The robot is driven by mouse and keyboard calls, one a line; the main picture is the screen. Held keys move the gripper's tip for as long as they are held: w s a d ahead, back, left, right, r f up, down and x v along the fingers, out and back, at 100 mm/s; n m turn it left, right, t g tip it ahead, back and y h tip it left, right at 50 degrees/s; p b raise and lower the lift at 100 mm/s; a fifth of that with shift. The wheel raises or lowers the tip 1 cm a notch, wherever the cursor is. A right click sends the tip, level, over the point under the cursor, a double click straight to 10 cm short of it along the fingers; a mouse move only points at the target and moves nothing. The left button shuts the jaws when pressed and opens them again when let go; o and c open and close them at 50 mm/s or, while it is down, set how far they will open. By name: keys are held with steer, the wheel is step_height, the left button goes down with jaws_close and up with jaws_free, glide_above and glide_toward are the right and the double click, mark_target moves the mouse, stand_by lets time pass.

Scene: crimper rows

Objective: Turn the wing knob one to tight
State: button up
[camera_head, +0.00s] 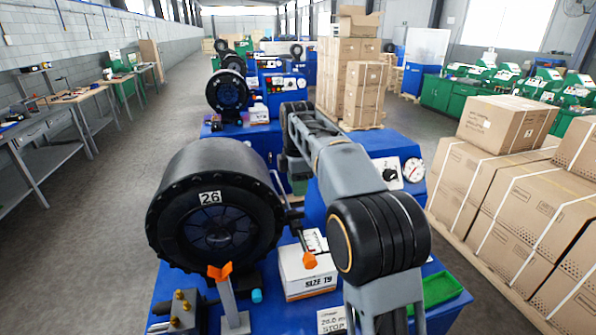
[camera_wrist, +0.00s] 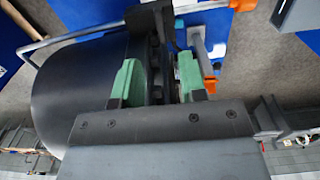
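An orange wing-shaped knob (camera_head: 220,271) stands on a grey upright post at the front of the machine, below the black drum marked 26 (camera_head: 215,205) in the head view. My gripper (camera_wrist: 158,78) shows in the wrist view with its two green-padded fingers apart. Dark machine parts show between and beyond the fingers; I see nothing clamped. In the head view the gripper is mostly hidden behind my arm and the drum. Two orange parts (camera_wrist: 210,85) (camera_wrist: 243,5) lie right of the fingers in the wrist view; I cannot tell whether either is the wing knob.
The drum (camera_wrist: 88,95) fills the left of the wrist view, close to the fingers. An orange-tipped lever (camera_head: 309,260), a white box (camera_head: 303,275) and a green tray (camera_head: 440,288) are on the blue machine. Cartons (camera_head: 490,190) stand right. The left aisle is clear.

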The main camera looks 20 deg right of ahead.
steer(key=shift+r, duration=2.3)
step_height(320, 180, down, 7)
steer(key=s+m+t, duration=0.1)
steer(key=m, duration=0.8)
steer(key=s+f+m, duration=0.2)
steer(key=s, duration=0.2)
steer(key=s+f+m+t+b, duration=0.1)
steer(key=s+f+m, duration=0.1)
steer(key=s, duration=0.2)
steer(key=s+f+m, duration=0.2)
steer(key=s+m, duration=0.1)
steer(key=s, duration=0.1)
steer(key=shift+s+t+b, duration=0.1)
steer(key=shift+t+b, duration=0.3)
steer(key=s+f+m+t+b, duration=0.2)
steer(key=s+f, duration=0.1)
steer(key=s, duration=0.8)
steer(key=shift+f, duration=0.2)
steer(key=shift+s+d, duration=0.1)
steer(key=shift+d, duration=0.1)
